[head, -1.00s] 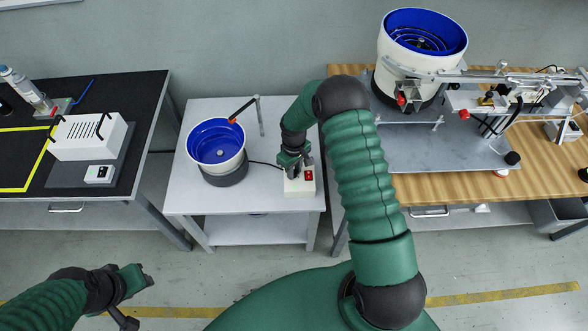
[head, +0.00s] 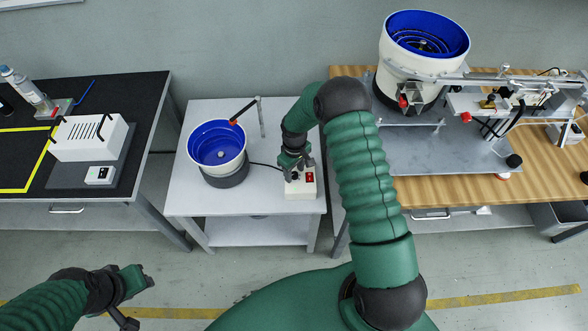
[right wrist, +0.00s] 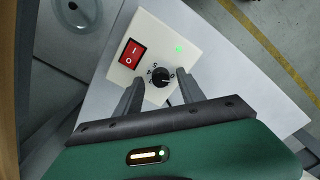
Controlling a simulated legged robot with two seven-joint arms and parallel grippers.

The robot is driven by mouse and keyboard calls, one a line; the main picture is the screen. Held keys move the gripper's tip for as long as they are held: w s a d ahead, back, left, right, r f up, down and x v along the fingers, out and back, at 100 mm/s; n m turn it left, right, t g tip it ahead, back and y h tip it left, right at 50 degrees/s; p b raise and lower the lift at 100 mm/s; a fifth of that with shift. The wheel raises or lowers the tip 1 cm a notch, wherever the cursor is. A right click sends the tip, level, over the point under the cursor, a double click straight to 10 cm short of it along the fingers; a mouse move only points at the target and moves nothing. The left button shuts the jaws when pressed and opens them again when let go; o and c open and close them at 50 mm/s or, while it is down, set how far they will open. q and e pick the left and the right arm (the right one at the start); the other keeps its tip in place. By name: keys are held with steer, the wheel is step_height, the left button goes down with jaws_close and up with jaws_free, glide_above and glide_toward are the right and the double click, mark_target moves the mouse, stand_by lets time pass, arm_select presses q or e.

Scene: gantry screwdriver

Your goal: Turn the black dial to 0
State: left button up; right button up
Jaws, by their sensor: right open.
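The black dial (right wrist: 160,78) is on the top face of a white control box (right wrist: 185,33), with numbers printed around it. A pale mark shows on the dial, but its exact reading is too small to tell. My right gripper (right wrist: 160,82) is open, with one finger on each side of the dial; I cannot tell whether they touch it. In the head view the right gripper (head: 296,165) is at the control box (head: 300,190) and partly hides its top. My left gripper (head: 137,282) is away at the lower left, over the floor; its jaws are unclear.
A red rocker switch (right wrist: 132,54) and a lit green light (right wrist: 179,49) are near the dial. A blue bowl feeder (head: 217,143) stands left of the box on the white table (head: 245,200). A wooden bench (head: 450,188) with equipment is at right, a black table (head: 140,95) at left.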

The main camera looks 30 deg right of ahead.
mark_target(295, 173)
step_height(295, 173, up, 17)
steer(key=p, duration=0.1)
steer(key=shift+f, duration=0.15)
steer(key=shift+m, duration=0.3)
step_height(295, 173, down, 16)
steer(key=p, duration=0.3)
steer(key=shift+f+p, duration=0.1)
steer(key=shift+p, duration=0.2)
steer(key=shift+f, duration=0.35)
